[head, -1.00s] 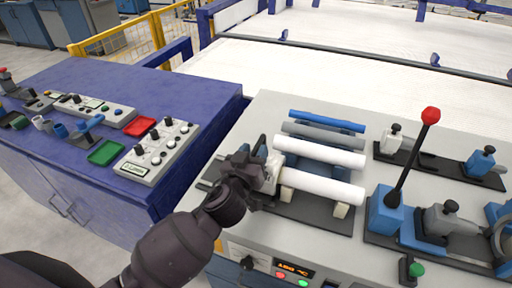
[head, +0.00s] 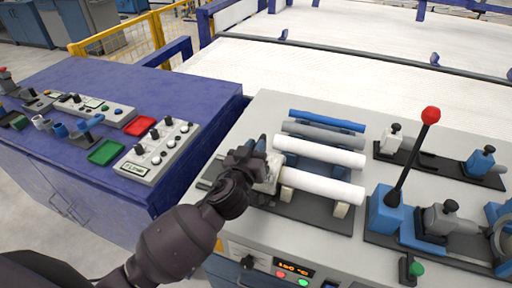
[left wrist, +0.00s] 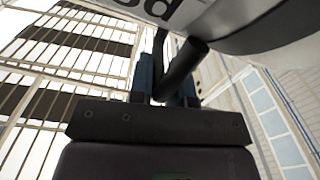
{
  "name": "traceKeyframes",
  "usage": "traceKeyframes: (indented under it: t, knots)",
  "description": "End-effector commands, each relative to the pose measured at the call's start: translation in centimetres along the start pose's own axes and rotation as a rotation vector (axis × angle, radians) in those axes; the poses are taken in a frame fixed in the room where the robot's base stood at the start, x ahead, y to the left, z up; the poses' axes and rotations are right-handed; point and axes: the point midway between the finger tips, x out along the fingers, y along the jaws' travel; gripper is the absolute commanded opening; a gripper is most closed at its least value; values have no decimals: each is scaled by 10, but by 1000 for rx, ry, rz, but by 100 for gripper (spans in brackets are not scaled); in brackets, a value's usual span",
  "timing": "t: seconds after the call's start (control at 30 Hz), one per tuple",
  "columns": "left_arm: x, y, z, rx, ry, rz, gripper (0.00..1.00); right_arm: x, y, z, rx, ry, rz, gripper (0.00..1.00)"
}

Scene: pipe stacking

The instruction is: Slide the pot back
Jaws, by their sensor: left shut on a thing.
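My left gripper (head: 258,160) is at the left ends of the pipes in the head view. It is shut on the black handle (left wrist: 182,68) of a pale body (left wrist: 175,12) with dark lettering, seen in the left wrist view. This body may be the pot; in the head view it is mostly hidden behind my gripper. Two white pipes (head: 320,152) (head: 322,187), a grey pipe (head: 325,133) and a blue pipe (head: 326,119) lie side by side on the rack just right of my gripper. My right gripper is not in view.
A red-knobbed lever (head: 430,116) stands on the right of the machine top (head: 262,108), near blue and grey clamps (head: 444,220). A blue cabinet (head: 75,83) with control boxes (head: 160,148) is on the left. An orange display (head: 293,267) is at the front.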

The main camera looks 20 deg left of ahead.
Motion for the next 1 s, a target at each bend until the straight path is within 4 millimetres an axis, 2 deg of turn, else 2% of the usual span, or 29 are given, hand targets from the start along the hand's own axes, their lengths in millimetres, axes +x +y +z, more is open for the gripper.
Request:
traceKeyframes:
  t: [0.07,0.17,0.4,0.53,0.7,0.97,1.0]
  knots:
    - [0,-1,-1,-4,0,2,0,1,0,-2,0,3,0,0]
    - [0,-14,-3,-6,-1,-1,0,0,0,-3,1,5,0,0]
    - [0,-69,-17,-2,2,-6,0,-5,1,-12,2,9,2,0]
    - [1,-91,-21,-4,2,-3,0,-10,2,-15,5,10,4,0]
    - [1,-102,-23,-5,4,-1,0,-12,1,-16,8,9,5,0]
    - [1,-103,-23,-4,5,-2,0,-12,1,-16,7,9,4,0]
    - [1,-103,-23,-4,5,-2,22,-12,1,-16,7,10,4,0]
